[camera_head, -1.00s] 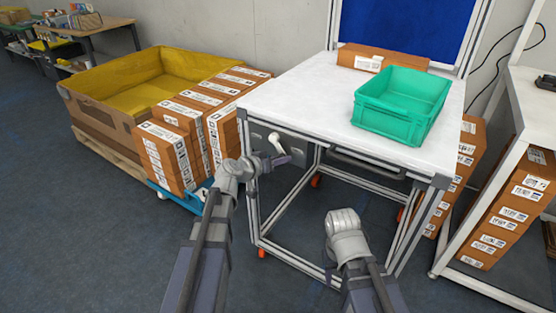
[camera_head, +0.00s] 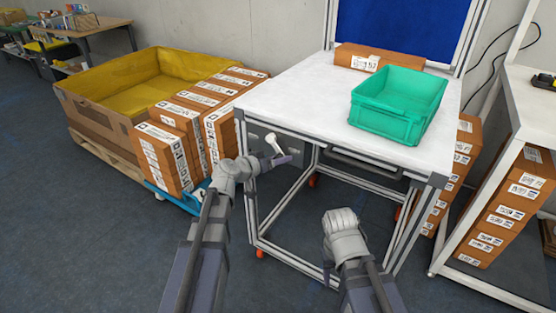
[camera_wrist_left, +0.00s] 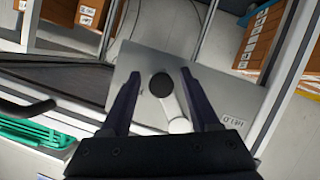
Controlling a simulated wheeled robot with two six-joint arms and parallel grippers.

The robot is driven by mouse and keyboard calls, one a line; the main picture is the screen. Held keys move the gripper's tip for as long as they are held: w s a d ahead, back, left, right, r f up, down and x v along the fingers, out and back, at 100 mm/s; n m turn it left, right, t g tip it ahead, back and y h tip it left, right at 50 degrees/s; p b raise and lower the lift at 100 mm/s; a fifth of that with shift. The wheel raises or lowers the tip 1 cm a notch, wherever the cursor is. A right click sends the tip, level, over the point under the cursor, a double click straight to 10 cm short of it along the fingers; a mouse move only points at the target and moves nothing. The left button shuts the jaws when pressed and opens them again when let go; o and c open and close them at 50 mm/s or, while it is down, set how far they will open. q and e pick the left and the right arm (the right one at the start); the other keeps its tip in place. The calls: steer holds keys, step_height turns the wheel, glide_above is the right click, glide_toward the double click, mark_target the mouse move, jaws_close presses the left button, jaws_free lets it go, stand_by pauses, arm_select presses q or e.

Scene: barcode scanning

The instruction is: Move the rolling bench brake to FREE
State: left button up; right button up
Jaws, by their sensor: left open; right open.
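The white-topped rolling bench (camera_head: 300,95) stands ahead of me. A grey metal plate (camera_head: 256,133) is on its front left side, and a pale brake lever (camera_head: 272,141) sticks out from it. In the left wrist view the lever (camera_wrist_left: 178,110) has a dark round end and lies between the two fingers. A small label (camera_wrist_left: 232,122) on the plate is too blurred to read. My left gripper (camera_head: 284,160) is open at the lever, one finger on each side; I cannot tell whether they touch it. My right gripper (camera_head: 340,218) is in front of the bench, holding nothing visible.
A green crate (camera_head: 385,125) and a brown box (camera_head: 350,62) are on the bench top. Labelled boxes (camera_head: 165,155) on a blue base and a yellow-lined bin (camera_head: 150,80) stand at left. A white-framed table (camera_head: 525,110) with boxes beneath stands at right.

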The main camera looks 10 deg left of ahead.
arm_select(q)
steer(key=p+v, duration=0.2)
steer(key=v, duration=0.6)
steer(key=shift+p, duration=0.35)
steer(key=shift+d, duration=0.1)
steer(key=s+d+r+m+g+p, duration=0.1)
steer(key=s+d+m+g+p, duration=0.2)
steer(key=s+d+g+p, duration=0.75)
steer(key=s+d+r+g+y+p, duration=0.1)
steer(key=s+r+y+p, duration=0.1)
steer(key=s+y+p, duration=0.2)
steer(key=s+d+r+g+y+p, duration=0.1)
steer(key=s+y+p, duration=0.3)
steer(key=s, duration=0.4)
steer(key=shift+d+r+p, duration=0.4)
steer(key=shift+r+p, duration=0.35)
steer(key=shift+r, duration=0.1)
